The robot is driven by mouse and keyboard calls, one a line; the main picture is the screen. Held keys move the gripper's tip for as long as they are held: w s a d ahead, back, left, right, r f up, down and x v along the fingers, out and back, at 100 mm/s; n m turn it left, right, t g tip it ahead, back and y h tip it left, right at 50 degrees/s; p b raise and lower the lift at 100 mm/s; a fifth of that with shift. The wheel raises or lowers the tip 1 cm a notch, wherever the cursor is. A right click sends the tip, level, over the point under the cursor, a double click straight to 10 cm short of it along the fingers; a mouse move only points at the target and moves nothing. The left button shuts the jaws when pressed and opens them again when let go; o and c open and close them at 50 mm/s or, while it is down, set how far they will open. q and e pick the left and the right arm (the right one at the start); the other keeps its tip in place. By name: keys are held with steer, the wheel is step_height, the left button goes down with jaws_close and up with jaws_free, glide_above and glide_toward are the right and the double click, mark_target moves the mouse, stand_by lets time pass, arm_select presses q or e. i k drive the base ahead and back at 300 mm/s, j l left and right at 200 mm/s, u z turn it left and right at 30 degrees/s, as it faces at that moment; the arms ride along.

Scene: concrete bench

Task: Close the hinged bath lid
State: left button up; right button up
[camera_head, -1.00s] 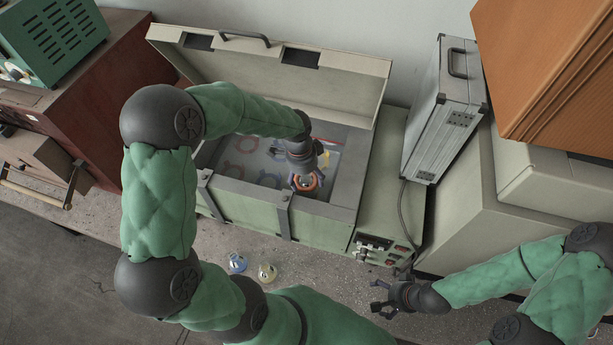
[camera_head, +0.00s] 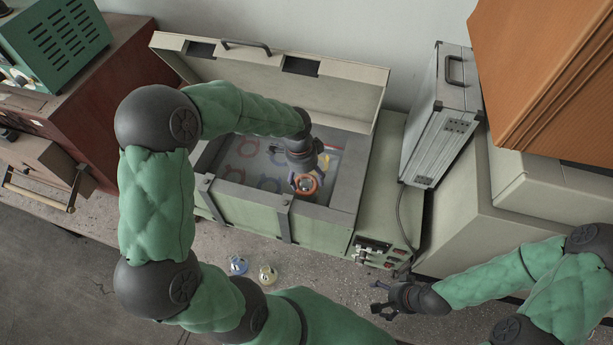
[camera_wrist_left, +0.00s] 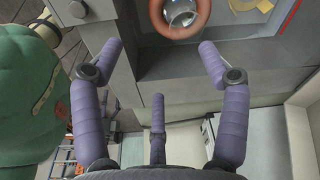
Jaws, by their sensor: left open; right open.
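The bath (camera_head: 262,212) is a green box on the bench with its pale hinged lid (camera_head: 340,88) standing open, tilted up along the back edge. A dark handle (camera_head: 246,45) sits at the lid's free edge. My left gripper (camera_head: 312,165) is open and empty over the right part of the bath, just behind an orange ring with a small glass vessel in it (camera_head: 306,184). In the left wrist view the spread purple fingers (camera_wrist_left: 160,50) are apart from that orange ring (camera_wrist_left: 180,28). My right gripper (camera_head: 380,300) is open and empty in front of the bath's control panel (camera_head: 380,250).
Blue and red rings lie on the bath floor. A silver case (camera_head: 440,120) stands to the right. A green device (camera_head: 55,45) sits at the left.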

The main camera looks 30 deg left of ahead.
mark_target(343, 94)
steer(key=k, duration=1)
